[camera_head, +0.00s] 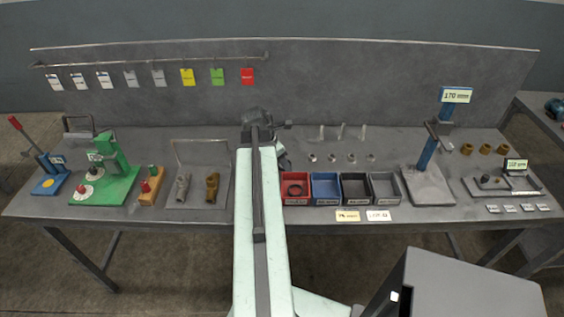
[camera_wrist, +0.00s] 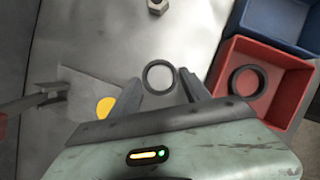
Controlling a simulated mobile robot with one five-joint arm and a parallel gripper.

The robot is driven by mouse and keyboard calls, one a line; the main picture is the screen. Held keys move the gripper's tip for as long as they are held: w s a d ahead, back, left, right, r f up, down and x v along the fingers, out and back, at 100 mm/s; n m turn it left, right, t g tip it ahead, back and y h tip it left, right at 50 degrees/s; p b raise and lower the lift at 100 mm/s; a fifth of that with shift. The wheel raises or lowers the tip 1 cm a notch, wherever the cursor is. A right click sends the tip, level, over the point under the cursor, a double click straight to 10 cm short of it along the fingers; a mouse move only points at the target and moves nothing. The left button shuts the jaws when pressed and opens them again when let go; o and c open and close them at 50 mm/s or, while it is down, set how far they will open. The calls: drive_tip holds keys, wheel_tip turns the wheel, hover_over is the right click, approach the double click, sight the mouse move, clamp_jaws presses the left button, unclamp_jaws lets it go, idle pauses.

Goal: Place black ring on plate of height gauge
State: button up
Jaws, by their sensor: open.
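A black ring (camera_wrist: 146,77) shows in the wrist view between the fingertips of my open gripper (camera_wrist: 160,88), over a grey surface. I cannot tell whether the fingers touch it. Another black ring (camera_wrist: 234,82) lies in the red bin (camera_wrist: 222,58), right of my gripper; it also shows in the head view (camera_head: 295,196). The height gauge (camera_head: 428,150), with a blue column and a display reading 170, stands on the right of the bench in the head view. Its grey plate (camera_head: 428,188) looks bare. My arm hides the bench around my gripper in the head view.
Blue (camera_head: 325,196), black and grey bins stand right of the red bin. Small metal parts stand behind them. A green fixture (camera_head: 112,172) and a blue press (camera_head: 48,182) stand at left. A hex nut (camera_wrist: 156,6) and a yellow disc (camera_wrist: 105,107) show near my gripper.

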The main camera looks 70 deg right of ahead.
drive_tip(key=p+v, duration=1.1)
drive_tip(key=v, duration=0.1)
drive_tip(key=shift+r, duration=0.25)
drive_tip(key=shift+o, duration=0.4)
drive_tip(key=b+x, duration=0.2)
drive_tip(key=x, duration=0.1)
drive_tip(key=b+x, duration=0.1)
drive_tip(key=b, duration=0.1)
drive_tip(key=shift+a+f, duration=0.2)
drive_tip(key=shift+f, duration=0.3)
drive_tip(key=shift+s+d+f+b, duration=0.15)
drive_tip(key=shift+f+b, duration=0.15)
drive_tip(key=shift+b, duration=0.1)
drive_tip(key=shift+r, duration=0.15)
drive_tip(key=shift+b+x, duration=0.8)
drive_tip(key=shift+x, duration=0.2)
drive_tip(key=b+x, duration=0.1)
drive_tip(key=x, duration=0.1)
drive_tip(key=b+x, duration=0.1)
drive_tip(key=b, duration=0.1)
drive_tip(key=b+x, duration=0.2)
drive_tip(key=shift+d+f, duration=0.25)
drive_tip(key=shift+d, duration=0.15)
drive_tip(key=shift+r, duration=0.2)
drive_tip(key=c, duration=1.3)
drive_tip(key=shift+o, duration=0.2)
wheel_tip(320, 180, up, 10)
drive_tip(key=p, duration=1)
